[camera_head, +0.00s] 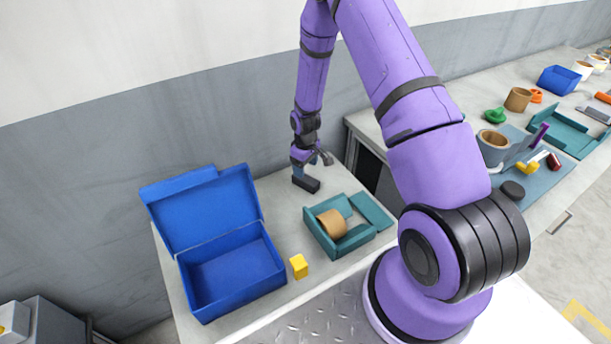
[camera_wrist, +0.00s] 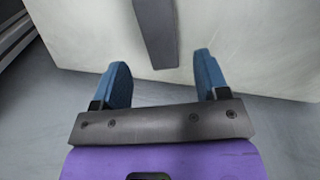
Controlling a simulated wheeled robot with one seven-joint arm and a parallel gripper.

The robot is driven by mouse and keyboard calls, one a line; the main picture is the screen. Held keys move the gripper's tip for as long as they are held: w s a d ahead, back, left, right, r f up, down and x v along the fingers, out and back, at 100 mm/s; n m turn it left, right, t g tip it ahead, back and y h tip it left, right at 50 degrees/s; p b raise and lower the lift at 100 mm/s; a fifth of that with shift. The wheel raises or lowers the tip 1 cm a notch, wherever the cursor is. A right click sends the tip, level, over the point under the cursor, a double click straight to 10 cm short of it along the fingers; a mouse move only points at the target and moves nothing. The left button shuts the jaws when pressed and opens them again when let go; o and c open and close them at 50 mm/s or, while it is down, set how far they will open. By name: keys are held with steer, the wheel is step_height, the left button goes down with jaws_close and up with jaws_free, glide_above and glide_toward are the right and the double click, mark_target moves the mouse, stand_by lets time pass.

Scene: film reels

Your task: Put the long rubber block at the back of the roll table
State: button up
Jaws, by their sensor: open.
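The long rubber block (camera_head: 310,185), dark grey, lies flat on the table at its back, near the wall. It also shows in the wrist view (camera_wrist: 154,30), running in from the top edge with its near end roughly between the fingertips. My gripper (camera_head: 302,175) is over the block, pointing down. In the wrist view its two blue fingers (camera_wrist: 162,66) are spread apart, with a gap on each side of the block. Whether the fingertips are down at the block's height is hard to tell.
An open blue box (camera_head: 232,265) with its lid up stands at the left. A yellow block (camera_head: 299,266) is beside it. A teal tray (camera_head: 352,242) holding a tan roll (camera_head: 332,224) stands in front of my gripper. A cluttered bench (camera_head: 470,110) is at the right.

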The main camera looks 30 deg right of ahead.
step_height(320, 180, up, 5)
step_height(320, 180, up, 17)
steer(key=m+t, duration=0.1)
glide_above(306, 178)
steer(key=s+a, duration=0.1)
steer(key=a, duration=0.1)
steer(key=s+a+r+m+t, duration=0.1)
steer(key=s+r, duration=0.3)
steer(key=r, duration=0.3)
steer(key=s+a+r+t, duration=0.1)
steer(key=s+a+r, duration=0.15)
steer(key=r, duration=0.45)
steer(key=s+a+r+m+t, duration=0.1)
steer(key=s+r, duration=0.5)
steer(key=s, duration=0.6)
steer(key=s+a+r+m+t, duration=0.1)
steer(key=s+a+r, duration=0.1)
steer(key=s+r, duration=0.5)
steer(key=s, duration=0.6)
steer(key=shift+r, duration=0.25)
